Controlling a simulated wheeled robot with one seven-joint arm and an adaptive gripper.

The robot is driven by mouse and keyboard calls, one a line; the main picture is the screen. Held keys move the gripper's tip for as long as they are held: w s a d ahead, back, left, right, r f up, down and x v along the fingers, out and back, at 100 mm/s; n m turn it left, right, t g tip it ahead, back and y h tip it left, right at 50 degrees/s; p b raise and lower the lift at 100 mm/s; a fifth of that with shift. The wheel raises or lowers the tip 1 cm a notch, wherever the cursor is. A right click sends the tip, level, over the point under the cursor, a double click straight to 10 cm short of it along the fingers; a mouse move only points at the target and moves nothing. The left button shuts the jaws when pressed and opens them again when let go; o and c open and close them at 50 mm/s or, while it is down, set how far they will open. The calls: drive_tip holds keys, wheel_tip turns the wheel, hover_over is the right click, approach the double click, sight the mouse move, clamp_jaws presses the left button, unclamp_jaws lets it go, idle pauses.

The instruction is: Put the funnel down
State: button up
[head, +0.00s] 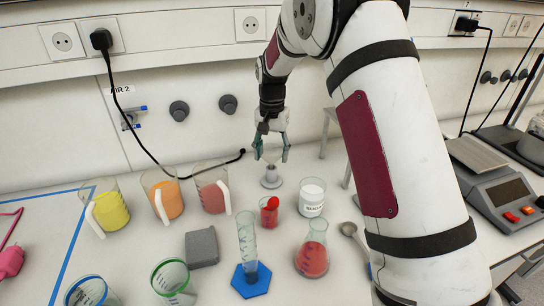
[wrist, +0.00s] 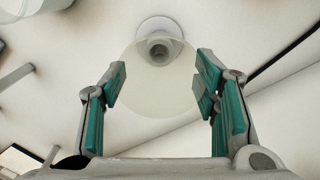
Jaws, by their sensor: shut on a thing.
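The funnel (wrist: 152,85) is translucent and pale, and sits between the green-padded fingers of my gripper (wrist: 160,88) in the wrist view. In the head view my gripper (head: 271,152) points down at the back of the bench, shut on the funnel (head: 272,156), which is faint there. A small grey round-based holder (head: 270,180) stands directly under the funnel. The wrist view also shows this holder (wrist: 160,27) beyond the funnel, near the top middle. I cannot tell whether the funnel's stem touches the holder or is inside it.
Jugs of yellow (head: 112,212), orange (head: 168,201) and red (head: 213,195) liquid stand left. A red cup (head: 268,216), white jar (head: 312,205), flask (head: 313,260) and cylinder (head: 247,245) stand in front. A black cable (head: 190,177) runs behind. A scale (head: 500,190) is right.

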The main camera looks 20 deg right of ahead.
drive_tip(key=shift+f, duration=0.85)
drive_tip(key=shift+f, duration=0.2)
drive_tip(key=o, duration=1)
drive_tip(key=shift+r, duration=0.1)
